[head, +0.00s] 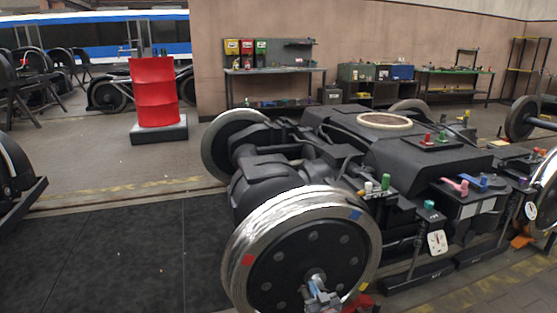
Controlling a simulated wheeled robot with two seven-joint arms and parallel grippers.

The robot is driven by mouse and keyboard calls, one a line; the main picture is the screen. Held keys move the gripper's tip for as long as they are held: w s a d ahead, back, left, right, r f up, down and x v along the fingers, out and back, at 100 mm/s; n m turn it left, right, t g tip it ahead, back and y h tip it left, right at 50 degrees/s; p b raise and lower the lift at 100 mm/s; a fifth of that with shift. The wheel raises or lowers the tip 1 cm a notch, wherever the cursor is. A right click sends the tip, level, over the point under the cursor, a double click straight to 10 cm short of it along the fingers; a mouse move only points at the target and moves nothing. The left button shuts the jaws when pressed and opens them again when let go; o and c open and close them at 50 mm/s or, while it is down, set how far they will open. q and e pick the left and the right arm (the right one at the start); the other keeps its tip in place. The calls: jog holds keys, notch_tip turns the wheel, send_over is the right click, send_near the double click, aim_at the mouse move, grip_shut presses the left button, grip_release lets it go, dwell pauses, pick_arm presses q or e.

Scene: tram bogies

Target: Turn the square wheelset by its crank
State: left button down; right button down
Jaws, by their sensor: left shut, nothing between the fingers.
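The wheelset nearest me has a large dark wheel (312,258) with a bright steel rim at the bottom centre. Its face carries a ring of round bolts, and red, blue and yellow square marks sit near its rim. Its other wheel (222,147) shows behind, partly hidden by the bogie. My left gripper (317,284) is in front of the near wheel's hub, low in the view. It is shut and empty. I cannot make out a crank separate from the gripper, or whether they touch. My right gripper is not in view.
The dark bogie frame (400,150) fills the centre right, with coloured knobs and handles on top. A red object (362,303) lies at the near wheel's foot. A red drum (154,93) stands behind left. Dark floor mat (130,255) on the left is clear.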

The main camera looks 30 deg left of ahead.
aim_at(305, 298)
pick_arm(q)
jog(key=shift+s+a, duration=0.1)
dwell(0.3)
jog(key=shift+s+a+f+b, duration=0.2)
jog(key=shift+s+f+b, duration=0.05)
jog(key=shift+f+b, duration=0.2)
jog(key=shift+s+a+f, duration=0.2)
jog(key=shift+s+f, duration=0.05)
jog(key=shift+f, duration=0.05)
dwell(0.8)
jog(key=shift+s+a+f+b, duration=0.25)
jog(key=shift+f+b, duration=0.35)
jog(key=shift+b, duration=0.3)
jog(key=shift+s+f, duration=0.15)
jog(key=shift+f, duration=0.05)
dwell(0.5)
jog(key=shift+s+a+f+b, duration=0.15)
jog(key=shift+f+b, duration=0.4)
jog(key=shift+b, duration=0.15)
jog(key=shift+r, duration=0.35)
dwell(0.4)
